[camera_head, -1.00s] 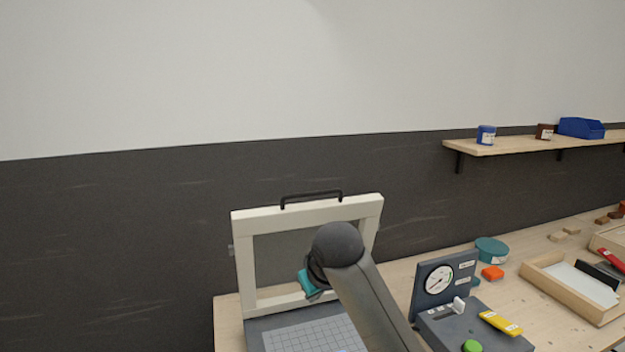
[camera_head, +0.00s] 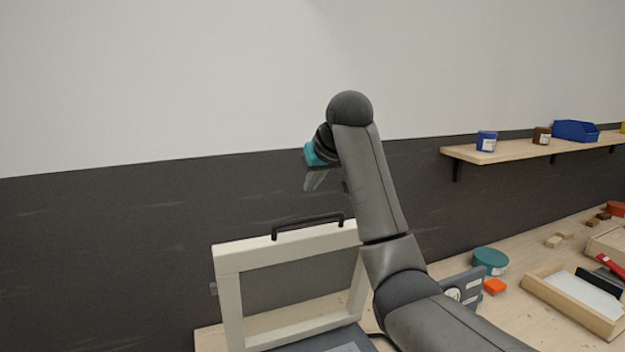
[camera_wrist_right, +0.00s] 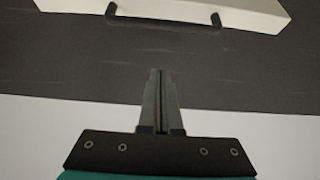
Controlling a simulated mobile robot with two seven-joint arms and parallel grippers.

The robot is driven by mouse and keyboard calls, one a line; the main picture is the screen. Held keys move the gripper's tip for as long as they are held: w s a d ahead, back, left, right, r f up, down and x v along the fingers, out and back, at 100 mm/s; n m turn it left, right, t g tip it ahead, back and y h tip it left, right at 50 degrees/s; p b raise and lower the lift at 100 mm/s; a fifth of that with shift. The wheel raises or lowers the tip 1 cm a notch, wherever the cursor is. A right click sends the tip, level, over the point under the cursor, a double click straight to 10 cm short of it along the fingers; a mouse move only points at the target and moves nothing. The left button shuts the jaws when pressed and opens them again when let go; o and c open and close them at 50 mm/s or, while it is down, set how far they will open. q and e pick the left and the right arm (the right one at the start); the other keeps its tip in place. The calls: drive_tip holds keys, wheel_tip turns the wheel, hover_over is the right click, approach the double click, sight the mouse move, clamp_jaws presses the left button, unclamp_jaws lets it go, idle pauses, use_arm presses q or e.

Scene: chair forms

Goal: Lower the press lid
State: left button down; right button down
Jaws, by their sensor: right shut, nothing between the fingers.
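The press lid (camera_head: 229,289) is a cream frame that stands raised above the dark press base (camera_head: 322,342). Its black bar handle (camera_head: 307,223) is on the top edge. In the right wrist view the handle (camera_wrist_right: 165,22) and the cream lid edge (camera_wrist_right: 215,10) show at the top. My right gripper (camera_head: 312,182) is above the lid and the handle, apart from both. Its fingers (camera_wrist_right: 159,100) are together and empty in the wrist view. My left gripper is not in view. My right arm hides part of the lid's right side.
A gauge panel (camera_head: 470,281) stands right of the press, partly behind my arm. A wall shelf (camera_head: 520,148) holds small containers.

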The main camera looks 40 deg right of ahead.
drive_tip(key=x, duration=0.3)
drive_tip(key=p+x, duration=0.1)
drive_tip(key=x, duration=0.2)
drive_tip(key=shift+f, duration=0.5)
drive_tip(key=shift+s+a+f+p, duration=0.2)
drive_tip(key=shift+s+f+p, duration=0.15)
drive_tip(key=shift+s, duration=0.4)
drive_tip(key=shift+s+a+f+p, duration=0.2)
drive_tip(key=shift+s+f+p, duration=0.1)
drive_tip(key=shift+s, duration=0.45)
